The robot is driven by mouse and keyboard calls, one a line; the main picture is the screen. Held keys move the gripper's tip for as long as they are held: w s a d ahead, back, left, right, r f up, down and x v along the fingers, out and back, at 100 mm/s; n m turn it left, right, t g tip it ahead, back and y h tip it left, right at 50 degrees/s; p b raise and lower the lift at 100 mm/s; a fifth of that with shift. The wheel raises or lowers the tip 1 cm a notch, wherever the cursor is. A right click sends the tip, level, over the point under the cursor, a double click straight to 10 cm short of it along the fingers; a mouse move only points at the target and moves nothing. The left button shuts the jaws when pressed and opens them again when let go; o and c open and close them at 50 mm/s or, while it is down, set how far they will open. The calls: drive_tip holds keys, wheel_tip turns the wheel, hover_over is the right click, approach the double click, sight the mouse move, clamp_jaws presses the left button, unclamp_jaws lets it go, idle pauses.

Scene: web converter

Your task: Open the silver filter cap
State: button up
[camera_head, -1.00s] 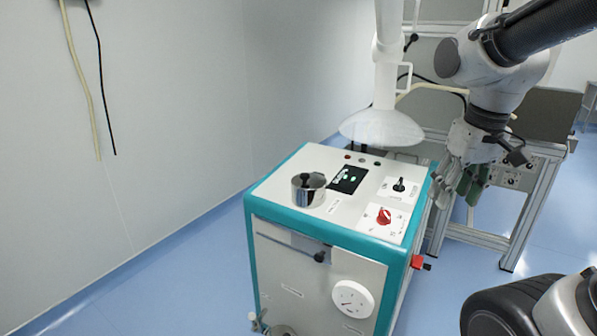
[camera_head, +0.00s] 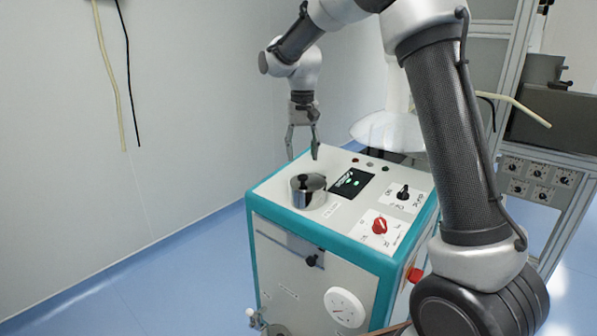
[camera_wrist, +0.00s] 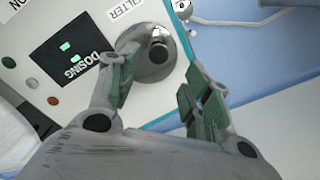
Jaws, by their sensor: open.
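The silver filter cap (camera_head: 308,191) is a round metal cylinder with a black knob on top. It sits on the white top of the teal-edged machine (camera_head: 345,222), near its left side. In the wrist view the cap (camera_wrist: 157,68) shows beyond the fingers, next to the FILTER label (camera_wrist: 125,10). My gripper (camera_head: 302,150) points down above and behind the cap, apart from it. In the wrist view my gripper (camera_wrist: 160,88) is open, its green-padded fingers spread with nothing between them.
A dark display (camera_head: 351,182), a black switch (camera_head: 403,192) and a red knob (camera_head: 379,226) lie right of the cap. A white funnel-shaped hood (camera_head: 388,132) hangs behind the machine. A wall stands at left; blue floor (camera_head: 150,280) is clear in front of it.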

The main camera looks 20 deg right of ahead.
sight(303, 175)
wheel_tip(303, 175, down, 7)
drive_tip(key=shift+d+r, duration=0.1)
drive_tip(key=shift+r, duration=0.05)
drive_tip(key=shift+c, duration=0.5)
clamp_jaws()
